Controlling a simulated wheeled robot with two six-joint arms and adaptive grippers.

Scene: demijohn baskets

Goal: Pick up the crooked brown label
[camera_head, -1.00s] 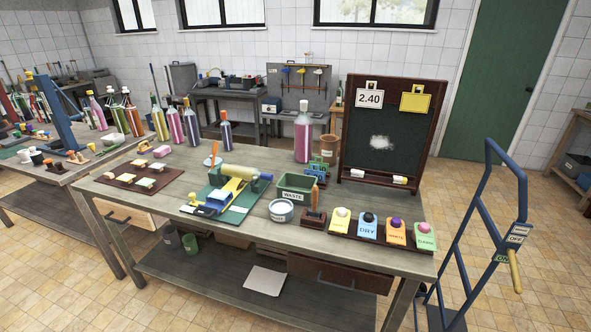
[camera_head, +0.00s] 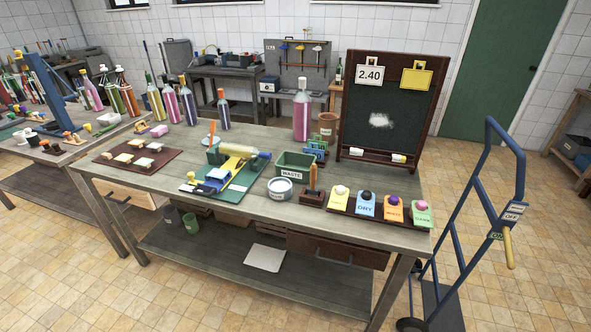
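I cannot make out a crooked brown label for certain at this distance. Corked bottles stand upright at the back of the workbench (camera_head: 330,224): a large pink one (camera_head: 301,116), and, further left, a dark purple one (camera_head: 223,111), another purple one (camera_head: 188,105) and a pink one (camera_head: 170,106). Any labels on them are too small to read. A dark brown mat (camera_head: 107,160) at the bench's left holds several small pale pieces. Neither of my grippers is in view.
A green mat (camera_head: 238,192) with a roller device, a waste bin (camera_head: 294,164), a white tin (camera_head: 280,189) and a rack of coloured cards (camera_head: 366,204) crowd the bench. A blackboard (camera_head: 392,112) stands at back right. A blue hand truck (camera_head: 488,200) stands to the right. Floor in front is clear.

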